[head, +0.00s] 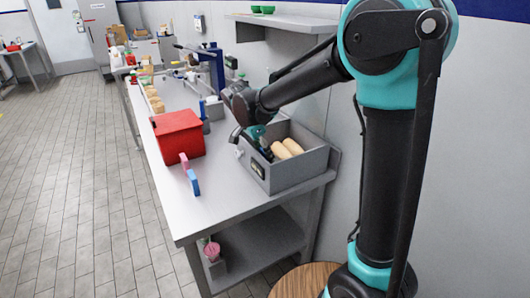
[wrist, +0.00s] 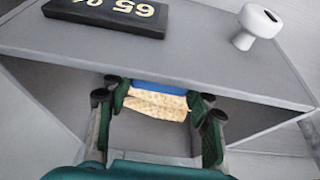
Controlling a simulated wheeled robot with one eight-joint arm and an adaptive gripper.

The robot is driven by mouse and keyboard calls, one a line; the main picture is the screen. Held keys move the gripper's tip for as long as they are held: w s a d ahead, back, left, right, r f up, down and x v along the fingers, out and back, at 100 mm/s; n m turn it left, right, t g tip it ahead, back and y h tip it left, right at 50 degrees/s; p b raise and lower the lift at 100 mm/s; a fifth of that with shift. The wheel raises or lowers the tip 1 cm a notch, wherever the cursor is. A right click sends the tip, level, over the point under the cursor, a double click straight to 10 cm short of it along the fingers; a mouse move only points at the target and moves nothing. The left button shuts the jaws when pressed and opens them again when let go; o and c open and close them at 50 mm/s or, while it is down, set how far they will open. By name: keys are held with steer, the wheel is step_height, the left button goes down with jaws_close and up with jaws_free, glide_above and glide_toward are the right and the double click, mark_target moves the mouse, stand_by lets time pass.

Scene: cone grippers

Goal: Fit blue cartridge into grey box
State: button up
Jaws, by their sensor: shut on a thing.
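The grey box (head: 290,179) stands open on the table, with two tan rolls (head: 287,148) inside. In the wrist view, its near wall (wrist: 215,68) carries a black plate and a white knob. My gripper (head: 257,140) reaches down inside the box's left end.
A red box (head: 178,134) stands left of the grey box. A pink block (head: 184,160) and a blue block (head: 193,183) lie near the table's left edge. The front of the table (head: 215,210) is clear. A shelf (head: 285,21) hangs on the wall behind.

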steer(key=o, duration=1.2)
steer(key=v, duration=1.2)
